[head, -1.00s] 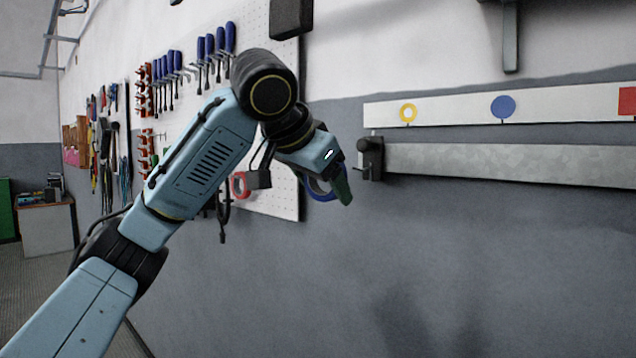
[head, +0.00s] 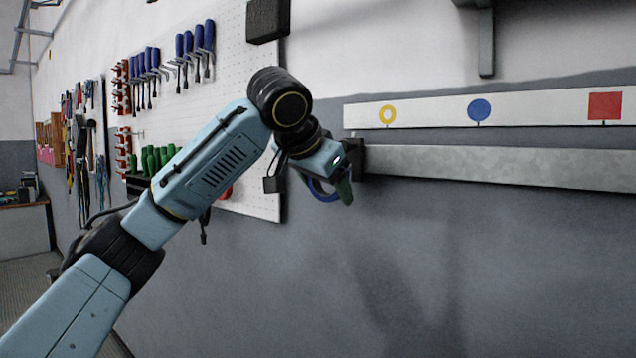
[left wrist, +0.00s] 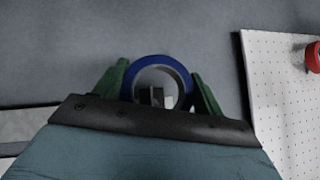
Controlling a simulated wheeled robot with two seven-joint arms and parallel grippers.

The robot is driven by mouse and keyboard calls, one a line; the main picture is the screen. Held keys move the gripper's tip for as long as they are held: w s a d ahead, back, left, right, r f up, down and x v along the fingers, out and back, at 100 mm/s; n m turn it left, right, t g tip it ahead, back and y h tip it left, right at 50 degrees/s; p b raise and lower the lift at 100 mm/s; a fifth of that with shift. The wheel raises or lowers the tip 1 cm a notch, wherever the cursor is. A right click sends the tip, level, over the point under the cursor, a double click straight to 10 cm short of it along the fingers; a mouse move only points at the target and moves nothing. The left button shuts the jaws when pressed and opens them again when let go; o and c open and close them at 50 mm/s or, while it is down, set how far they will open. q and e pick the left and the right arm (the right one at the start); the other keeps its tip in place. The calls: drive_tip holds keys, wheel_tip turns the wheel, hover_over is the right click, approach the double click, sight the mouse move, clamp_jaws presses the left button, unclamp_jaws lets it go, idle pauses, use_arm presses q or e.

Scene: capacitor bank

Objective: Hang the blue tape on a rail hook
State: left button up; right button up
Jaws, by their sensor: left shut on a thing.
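The blue tape (head: 318,192) is a ring held at my left gripper (head: 343,188), near the left end of the metal rail (head: 480,163). In the left wrist view the blue tape (left wrist: 157,60) sits between the two green fingers of my left gripper (left wrist: 160,88), which are shut on it. A white strip (head: 540,111) above the metal rail carries a yellow ring mark (head: 387,116), a blue disc mark (head: 479,110) and a red square mark (head: 605,106). A small dark stub shows under each mark; its shape is too small to tell. My right gripper is out of view.
A white pegboard (head: 262,190) with blue-handled tools (head: 197,42) and green-handled tools (head: 153,158) hangs behind my left arm. A dark block (head: 356,158) stands at the metal rail's left end, close to the gripper. The grey wall below the rail is clear.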

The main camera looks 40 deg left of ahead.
use_arm(q)
drive_tip(key=w+p, duration=0.1)
drive_tip(key=w, duration=0.1)
drive_tip(key=w+f+p, duration=0.1)
drive_tip(key=w, duration=0.1)
drive_tip(key=shift+w+d+f, duration=0.1)
drive_tip(key=shift+w+d, duration=0.1)
drive_tip(key=shift+w, duration=0.05)
idle(0.3)
drive_tip(key=shift+f, duration=0.1)
idle(0.4)
drive_tip(key=o, duration=1)
drive_tip(key=shift+o, duration=0.2)
drive_tip(key=shift+s, duration=0.1)
